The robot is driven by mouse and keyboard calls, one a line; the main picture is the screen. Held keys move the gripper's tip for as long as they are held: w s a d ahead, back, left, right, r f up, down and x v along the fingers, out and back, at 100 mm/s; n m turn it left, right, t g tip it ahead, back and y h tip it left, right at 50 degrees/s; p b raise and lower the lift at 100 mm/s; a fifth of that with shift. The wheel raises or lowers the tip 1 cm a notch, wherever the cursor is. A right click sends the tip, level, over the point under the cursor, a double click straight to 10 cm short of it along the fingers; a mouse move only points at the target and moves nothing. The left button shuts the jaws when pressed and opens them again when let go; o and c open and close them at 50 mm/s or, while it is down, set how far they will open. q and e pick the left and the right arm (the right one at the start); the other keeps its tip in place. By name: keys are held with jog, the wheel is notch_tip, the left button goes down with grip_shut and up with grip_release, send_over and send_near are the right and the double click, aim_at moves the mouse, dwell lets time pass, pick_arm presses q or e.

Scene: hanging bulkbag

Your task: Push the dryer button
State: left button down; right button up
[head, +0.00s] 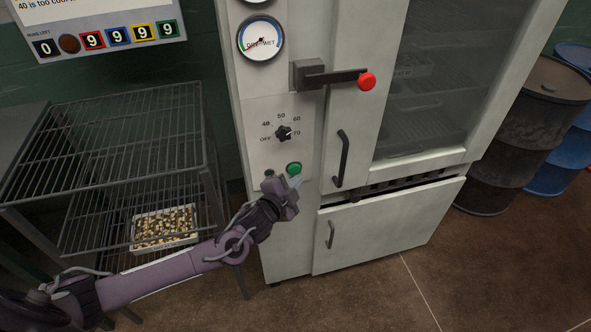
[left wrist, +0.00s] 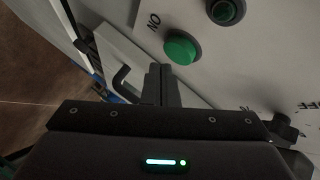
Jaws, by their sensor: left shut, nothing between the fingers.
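The dryer (head: 262,112) is a tall white cabinet. Its round green button (head: 294,168) sits low on the front panel, below the dial. My left gripper (head: 295,183) is just below the green button in the head view. Its fingers (left wrist: 161,84) are shut together and empty, with their tips close to the button; I cannot tell whether they touch it. My right gripper is not in view.
Above the button are a temperature knob (head: 283,133), a DRY/WET gauge (head: 261,39) and a latch with a red knob (head: 367,81). A wire rack (head: 130,120) with a tray of pellets (head: 164,228) stands left. Barrels (head: 515,125) stand right.

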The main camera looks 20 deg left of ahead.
pick_arm(q)
jog(key=s+d, duration=0.1)
jog(key=s+p, duration=0.1)
jog(key=s+d, duration=0.1)
jog(key=s, duration=0.1)
jog(key=shift+d+p, duration=0.35)
jog(key=s+a+f+n+g+y, duration=0.1)
jog(key=s+a+f+n+g, duration=0.3)
jog(key=f, duration=0.6)
jog(key=s+a+f+g+y, duration=0.1)
jog(key=s+a+f, duration=0.2)
jog(key=s+f, duration=0.45)
jog(key=s+a+f+n+g+y, duration=0.1)
jog(key=s+a+f+n+g, duration=0.15)
jog(key=f, duration=0.95)
jog(key=s+d+f+n+g, duration=0.1)
jog(key=s+f, duration=0.4)
jog(key=s, duration=0.6)
jog(key=s+d+f+n+g, duration=0.1)
jog(key=s+f+n+g, duration=0.1)
jog(key=s, duration=0.9)
jog(key=s+d+f+n+g, duration=0.1)
jog(key=s+f+g, duration=0.2)
jog(key=s+f, duration=0.4)
jog(key=s, duration=0.3)
jog(key=shift+s+f+n+g, duration=0.3)
jog(key=shift+s+n+g, duration=0.05)
jog(key=shift+s, duration=0.05)
jog(key=shift+d, duration=0.1)
